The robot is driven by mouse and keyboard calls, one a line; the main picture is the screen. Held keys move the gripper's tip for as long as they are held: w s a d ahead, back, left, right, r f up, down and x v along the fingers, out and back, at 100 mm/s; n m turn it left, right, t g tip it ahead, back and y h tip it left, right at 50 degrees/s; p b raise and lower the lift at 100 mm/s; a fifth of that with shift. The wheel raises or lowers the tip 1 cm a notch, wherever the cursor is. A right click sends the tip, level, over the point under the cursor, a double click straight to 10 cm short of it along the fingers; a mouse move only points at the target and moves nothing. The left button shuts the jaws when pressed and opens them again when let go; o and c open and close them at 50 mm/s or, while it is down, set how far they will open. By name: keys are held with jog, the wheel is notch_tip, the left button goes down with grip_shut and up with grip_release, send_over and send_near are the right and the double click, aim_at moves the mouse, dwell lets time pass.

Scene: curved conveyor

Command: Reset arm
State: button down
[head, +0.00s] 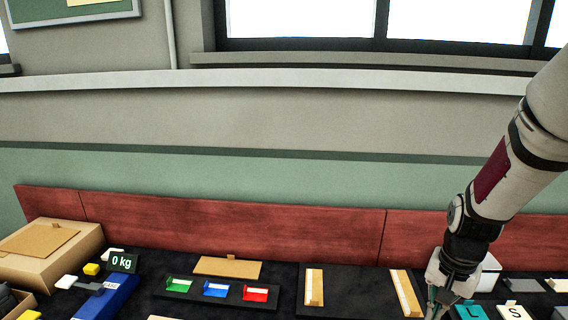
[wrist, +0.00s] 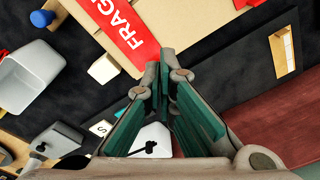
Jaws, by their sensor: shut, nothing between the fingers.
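My arm comes down from the upper right in the head view, and my gripper (head: 440,302) hangs low at the right over the dark work surface. In the wrist view my gripper (wrist: 163,75) shows its two green-padded fingers with the tips together and nothing between them. Below the fingers lie dark surface and a cardboard piece with a red "FRAGILE" label (wrist: 128,35). The lower end of the gripper is partly cut off by the bottom edge of the head view.
A cardboard box (head: 60,250) stands at the left, near a blue scale reading 0 kg (head: 122,262). Green (head: 180,285), blue (head: 215,290) and red (head: 255,294) holders sit mid-surface. A white container (head: 490,272) is behind my gripper. A red-brown board (head: 240,228) borders the back.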

jog(key=s+a+r+n+t, duration=0.1)
jog(key=s+a+r+n, duration=0.1)
jog(key=a+r, duration=0.4)
jog(key=s+a+r+n+t, duration=0.1)
jog(key=s+a+r+n, duration=0.2)
jog(key=r, duration=0.5)
jog(key=s+a+r+n+t, duration=0.2)
jog(key=s+a+r+n, duration=0.2)
jog(key=s+a+r, duration=0.2)
jog(key=shift+s+a+r, duration=0.3)
jog(key=shift+s+a, duration=0.3)
jog(key=shift+s, duration=0.65)
